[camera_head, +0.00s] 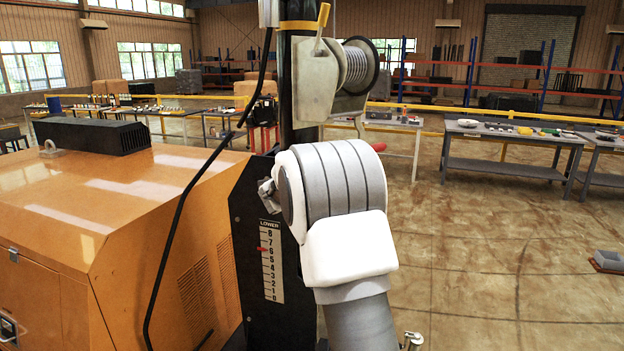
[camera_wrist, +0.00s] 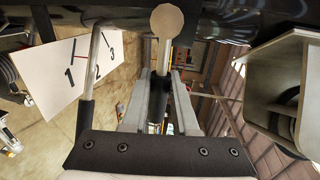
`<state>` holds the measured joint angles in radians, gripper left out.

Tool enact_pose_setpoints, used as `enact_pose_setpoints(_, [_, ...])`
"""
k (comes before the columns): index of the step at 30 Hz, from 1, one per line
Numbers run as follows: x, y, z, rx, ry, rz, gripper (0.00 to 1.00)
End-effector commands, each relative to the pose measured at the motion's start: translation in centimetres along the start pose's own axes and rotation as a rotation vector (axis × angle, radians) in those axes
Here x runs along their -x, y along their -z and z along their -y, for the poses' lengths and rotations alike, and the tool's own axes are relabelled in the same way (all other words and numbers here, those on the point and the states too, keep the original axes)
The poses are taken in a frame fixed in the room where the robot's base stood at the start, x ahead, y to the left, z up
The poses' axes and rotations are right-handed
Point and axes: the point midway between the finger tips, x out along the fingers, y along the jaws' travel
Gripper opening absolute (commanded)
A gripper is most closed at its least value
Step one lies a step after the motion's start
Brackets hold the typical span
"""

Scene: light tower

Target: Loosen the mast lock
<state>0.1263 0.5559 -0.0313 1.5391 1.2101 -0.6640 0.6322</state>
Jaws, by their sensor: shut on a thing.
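In the wrist view, my gripper (camera_wrist: 158,95) has its two grey fingers on either side of a dark, upright lever (camera_wrist: 157,97) and is shut on it. The lever is topped by a metal rod with a round, tan end (camera_wrist: 167,20); I take it for the mast lock handle. In the head view, my white and grey arm stands before the black mast (camera_head: 285,110) and hides my gripper and the lock. A scale plate (camera_head: 271,262) marked LOWER, with numbers and a red pointer near 6, is on the black panel left of my arm.
A winch (camera_head: 340,75) with a yellow handle is on the mast above my arm. A bent metal rod (camera_wrist: 90,75) and a numbered white plate (camera_wrist: 80,65) are left of my fingers. The orange generator housing (camera_head: 130,210) fills the left; open floor lies right.

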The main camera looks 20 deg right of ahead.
Motion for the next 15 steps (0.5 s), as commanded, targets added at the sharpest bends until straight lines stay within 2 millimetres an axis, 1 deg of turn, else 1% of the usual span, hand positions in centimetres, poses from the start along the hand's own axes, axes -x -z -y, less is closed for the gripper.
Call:
enact_pose_setpoints(1, [0.04,-0.02,0.34,0.012,0.004,-0.002,0.00])
enact_pose_setpoints(15, [0.06,-0.04,0.50,0.040,0.005,-0.006,0.00])
